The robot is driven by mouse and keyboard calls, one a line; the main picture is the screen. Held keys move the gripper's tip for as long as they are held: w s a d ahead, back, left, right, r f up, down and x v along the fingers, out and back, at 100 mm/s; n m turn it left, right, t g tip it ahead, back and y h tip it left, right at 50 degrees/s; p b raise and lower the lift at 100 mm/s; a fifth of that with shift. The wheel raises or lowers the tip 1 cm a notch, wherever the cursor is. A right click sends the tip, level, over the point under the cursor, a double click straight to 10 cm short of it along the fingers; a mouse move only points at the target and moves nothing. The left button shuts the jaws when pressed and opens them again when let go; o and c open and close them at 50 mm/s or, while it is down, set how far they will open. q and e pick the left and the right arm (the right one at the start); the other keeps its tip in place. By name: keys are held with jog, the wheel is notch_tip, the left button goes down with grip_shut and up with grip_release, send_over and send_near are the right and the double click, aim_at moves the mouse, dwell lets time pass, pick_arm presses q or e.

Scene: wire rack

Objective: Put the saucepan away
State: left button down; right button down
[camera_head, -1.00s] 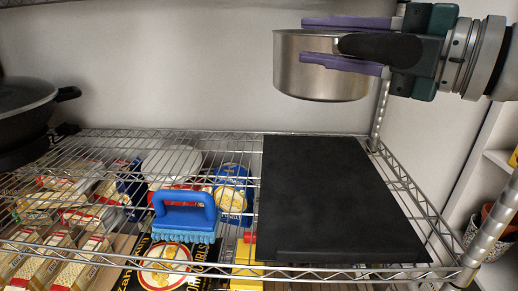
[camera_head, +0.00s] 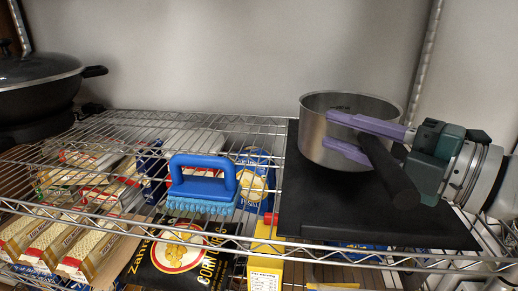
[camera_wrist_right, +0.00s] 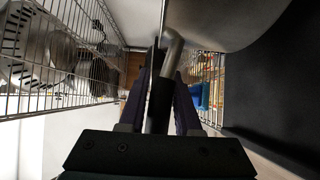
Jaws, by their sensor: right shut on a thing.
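The steel saucepan (camera_head: 325,140) with a black handle (camera_head: 390,175) is upright over the black mat (camera_head: 310,212) on the wire rack's right part. My right gripper (camera_head: 345,135), with purple fingers, comes in from the right and is shut on the handle close to the pan body. In the right wrist view the handle (camera_wrist_right: 158,105) lies between the fingers, and the pan's side (camera_wrist_right: 215,22) fills the upper right. I cannot tell whether the pan's bottom touches the mat. My left gripper is out of view.
A blue brush (camera_head: 203,185) stands on the wire shelf (camera_head: 265,130) left of the mat. A dark lidded pan (camera_head: 40,85) is at the far left. Packaged food, including a yellow box (camera_head: 265,262), sits below the wires. The mat's front is bare.

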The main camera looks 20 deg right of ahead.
jog(key=shift+f+b, duration=0.4)
jog(key=shift+f, duration=1)
jog(key=shift+f, duration=0.15)
jog(key=c, duration=0.6)
grip_release()
jog(key=p+v, duration=0.1)
jog(key=v, duration=0.6)
jog(key=shift+s+d, duration=0.2)
jog(key=shift+s, duration=0.05)
